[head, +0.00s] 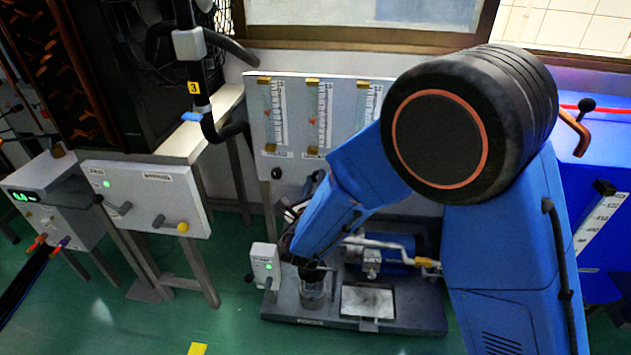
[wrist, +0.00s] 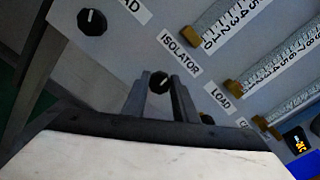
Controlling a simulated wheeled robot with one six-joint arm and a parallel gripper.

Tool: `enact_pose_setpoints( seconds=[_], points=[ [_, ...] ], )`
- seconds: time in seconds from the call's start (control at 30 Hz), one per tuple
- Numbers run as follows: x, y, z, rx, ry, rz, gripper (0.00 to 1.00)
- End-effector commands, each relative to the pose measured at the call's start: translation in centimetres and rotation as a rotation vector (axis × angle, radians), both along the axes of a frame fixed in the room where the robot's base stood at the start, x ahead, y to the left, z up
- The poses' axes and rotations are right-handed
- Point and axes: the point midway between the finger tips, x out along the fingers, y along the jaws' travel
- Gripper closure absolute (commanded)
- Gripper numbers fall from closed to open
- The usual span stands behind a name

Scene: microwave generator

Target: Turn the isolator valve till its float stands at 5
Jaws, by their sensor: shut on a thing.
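The isolator valve is a small dark round knob (wrist: 158,80) on the grey panel, beside the ISOLATOR label (wrist: 180,53) in the wrist view. My gripper (wrist: 160,84) is shut on it, one finger on each side. The isolator flow tube (wrist: 228,20) rises from its brass foot toward the upper right, and only its lower scale shows there. In the head view the isolator tube (head: 319,115) is the middle one, with a small reddish float too small to read against the scale. My arm hides most of the gripper in that view.
The neighbouring knob (wrist: 92,22) has a white pointer line. The LOAD label (wrist: 218,95) and its tube (wrist: 285,58) are on the other side. Below the panel, a bench base (head: 415,315) carries a blue pump (head: 388,265) and pipes.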

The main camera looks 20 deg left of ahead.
Motion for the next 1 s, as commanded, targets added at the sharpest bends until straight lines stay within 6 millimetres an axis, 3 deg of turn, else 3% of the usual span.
enact_pose_setpoints(
  seconds=[0.03, 0.1, 0.53, 1.0],
  points=[
    [-0.1, 0.0, -0.1, -0.001, 0.001, 0.002, 0.67],
    [-0.1, 0.0, -0.1, 0.000, 0.001, 0.002, 0.55],
    [-1.0, -0.1, 0.0, 0.001, 0.001, 0.002, 0.55],
    [-9.6, -2.1, 0.0, -0.001, 0.001, 0.005, 0.55]
  ],
)
